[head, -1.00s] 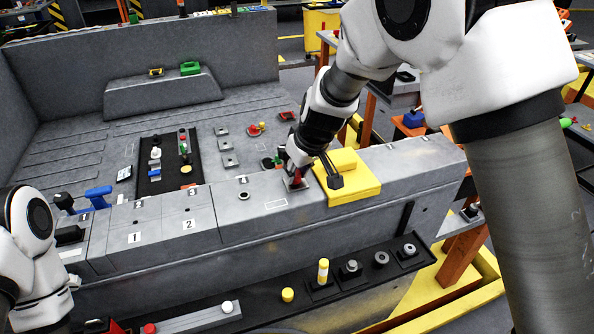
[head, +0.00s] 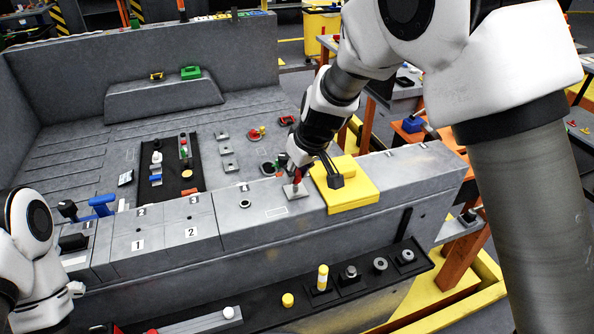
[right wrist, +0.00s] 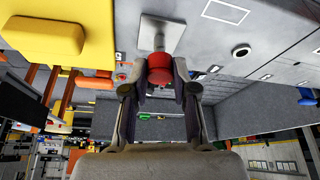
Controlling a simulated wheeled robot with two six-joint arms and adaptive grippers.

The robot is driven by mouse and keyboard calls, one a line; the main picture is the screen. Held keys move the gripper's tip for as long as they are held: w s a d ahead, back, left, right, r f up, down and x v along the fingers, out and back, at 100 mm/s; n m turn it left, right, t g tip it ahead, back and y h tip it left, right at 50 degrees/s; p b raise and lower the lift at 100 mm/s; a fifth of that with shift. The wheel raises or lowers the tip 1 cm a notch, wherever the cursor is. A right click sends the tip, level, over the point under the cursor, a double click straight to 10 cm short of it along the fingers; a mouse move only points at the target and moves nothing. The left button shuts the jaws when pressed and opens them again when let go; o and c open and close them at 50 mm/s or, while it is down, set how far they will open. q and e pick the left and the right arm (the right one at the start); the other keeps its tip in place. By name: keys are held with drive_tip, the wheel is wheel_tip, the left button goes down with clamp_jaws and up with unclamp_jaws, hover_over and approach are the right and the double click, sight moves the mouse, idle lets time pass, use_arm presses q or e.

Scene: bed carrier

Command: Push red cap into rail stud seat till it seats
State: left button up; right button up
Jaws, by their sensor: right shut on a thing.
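My right gripper (right wrist: 160,72) is shut on the red cap (right wrist: 160,68), with one finger on each side of it. In the head view, the gripper (head: 297,172) points down at the rail top, and the red cap (head: 297,175) shows partly between its fingers. The cap is at the grey square plate of the stud seat (head: 295,191), which also shows in the right wrist view (right wrist: 166,30). A short grey stud (right wrist: 158,42) shows between plate and cap. How deep the cap sits is hidden. My left arm shows at the left edge; its fingertips are out of sight.
A yellow block (head: 350,197) stands on the rail close to the right gripper. A round hole fitting (head: 244,203) lies to the left on the rail. A black parts shelf (head: 265,307) runs below the rail's front. The rail top between fitting and seat is mostly clear.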

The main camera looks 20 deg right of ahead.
drive_tip(key=shift+b, duration=0.35)
idle(1.1)
drive_tip(key=shift+f+b, duration=1.35)
drive_tip(key=shift+f, duration=0.05)
drive_tip(key=o, duration=0.8)
drive_tip(key=v, duration=1.2)
drive_tip(key=shift+w+r, duration=0.1)
